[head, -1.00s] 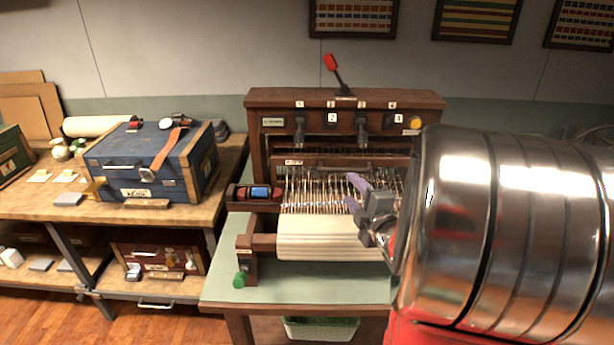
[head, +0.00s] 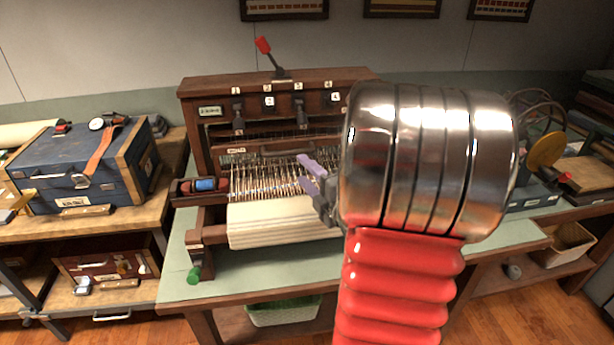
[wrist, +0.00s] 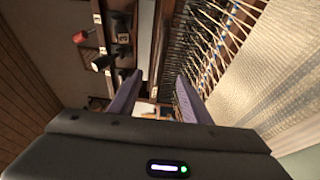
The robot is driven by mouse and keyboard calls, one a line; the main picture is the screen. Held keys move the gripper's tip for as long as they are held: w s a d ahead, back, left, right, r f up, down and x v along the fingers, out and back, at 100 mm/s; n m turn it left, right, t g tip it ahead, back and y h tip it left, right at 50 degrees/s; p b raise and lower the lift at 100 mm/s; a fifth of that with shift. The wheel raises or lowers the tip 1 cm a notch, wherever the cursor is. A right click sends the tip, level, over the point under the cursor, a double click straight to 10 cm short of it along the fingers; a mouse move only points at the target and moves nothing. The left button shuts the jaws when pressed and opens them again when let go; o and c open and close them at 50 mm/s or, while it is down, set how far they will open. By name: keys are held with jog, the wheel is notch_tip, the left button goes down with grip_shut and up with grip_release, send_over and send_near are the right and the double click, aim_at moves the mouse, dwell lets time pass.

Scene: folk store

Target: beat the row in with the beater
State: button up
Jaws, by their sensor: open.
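The loom (head: 275,88) stands on a green-topped table in the head view. Its beater (head: 262,148) appears as a dark wooden crossbar with a small label, behind the pale warp threads (head: 265,178). The cream cloth (head: 283,226) is on the roll at the front. My gripper (head: 309,170), with purple fingers, is over the right part of the warp, in front of the beater. It also shows in the wrist view (wrist: 156,92), with its fingers apart and no thing seen between them. My arm hides the loom's right side, including the beater's right end.
A shuttle (head: 205,185) with a blue bobbin rests at the loom's left side. A red-knobbed lever (head: 264,46) stands on top. A blue chest (head: 78,170) is on the left bench. A wheeled device (head: 540,150) stands to the right.

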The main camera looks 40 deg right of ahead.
jog(key=x, duration=0.9)
dwell(0.3)
jog(key=shift+c, duration=0.6)
jog(key=shift+s, duration=0.1)
grip_shut()
jog(key=shift+f, duration=0.1)
jog(key=shift+o, duration=1)
grip_release()
